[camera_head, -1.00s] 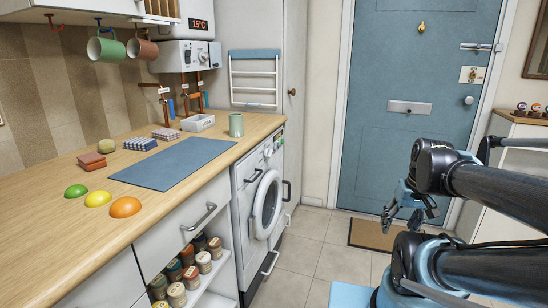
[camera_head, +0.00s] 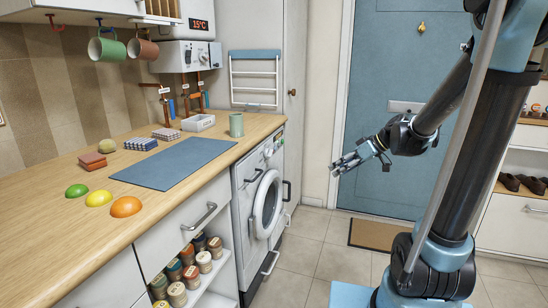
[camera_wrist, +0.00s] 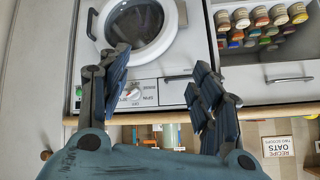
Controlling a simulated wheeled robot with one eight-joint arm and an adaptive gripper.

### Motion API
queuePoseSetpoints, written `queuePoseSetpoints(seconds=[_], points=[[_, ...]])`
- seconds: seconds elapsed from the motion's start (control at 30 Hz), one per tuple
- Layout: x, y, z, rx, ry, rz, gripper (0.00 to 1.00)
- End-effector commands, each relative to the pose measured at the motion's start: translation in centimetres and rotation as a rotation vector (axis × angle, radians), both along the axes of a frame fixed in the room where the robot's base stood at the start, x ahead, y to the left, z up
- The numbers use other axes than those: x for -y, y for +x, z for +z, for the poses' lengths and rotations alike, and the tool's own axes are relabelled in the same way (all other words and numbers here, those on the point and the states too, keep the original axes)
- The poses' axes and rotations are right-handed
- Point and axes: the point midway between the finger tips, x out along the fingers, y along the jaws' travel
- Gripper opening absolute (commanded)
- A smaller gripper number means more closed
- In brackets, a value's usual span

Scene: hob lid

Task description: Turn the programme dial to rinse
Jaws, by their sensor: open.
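The washing machine (camera_head: 243,213) stands under the right end of the counter, with its round door (camera_head: 266,205) facing the room. In the wrist view, which is upside down, the programme dial (camera_wrist: 133,94) is a small pale knob with a red mark on the panel strip. Printed words surround it; one reads SPIN, and the others are too small or partly hidden. My gripper (camera_head: 348,163) is open and empty, to the right of the machine and well apart from it. In the wrist view its fingers (camera_wrist: 160,68) spread on either side of the dial.
Shelves with several jars (camera_head: 190,275) are left of the machine. Clear tiled floor (camera_head: 310,255) lies before it; a doormat (camera_head: 378,236) lies by the blue door.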

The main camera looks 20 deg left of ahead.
Motion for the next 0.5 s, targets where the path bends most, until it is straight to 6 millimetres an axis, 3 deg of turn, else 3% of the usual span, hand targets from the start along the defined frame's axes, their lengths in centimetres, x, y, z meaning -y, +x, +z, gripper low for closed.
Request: queuePoseSetpoints(seconds=[0.1, 0.5], points=[[-2.1, 2.7, 0.1, 0.072, 0.064, 0.079, 0.58], [-8.1, 10.0, -0.7, 0.357, 0.285, 0.294, 0.58]])
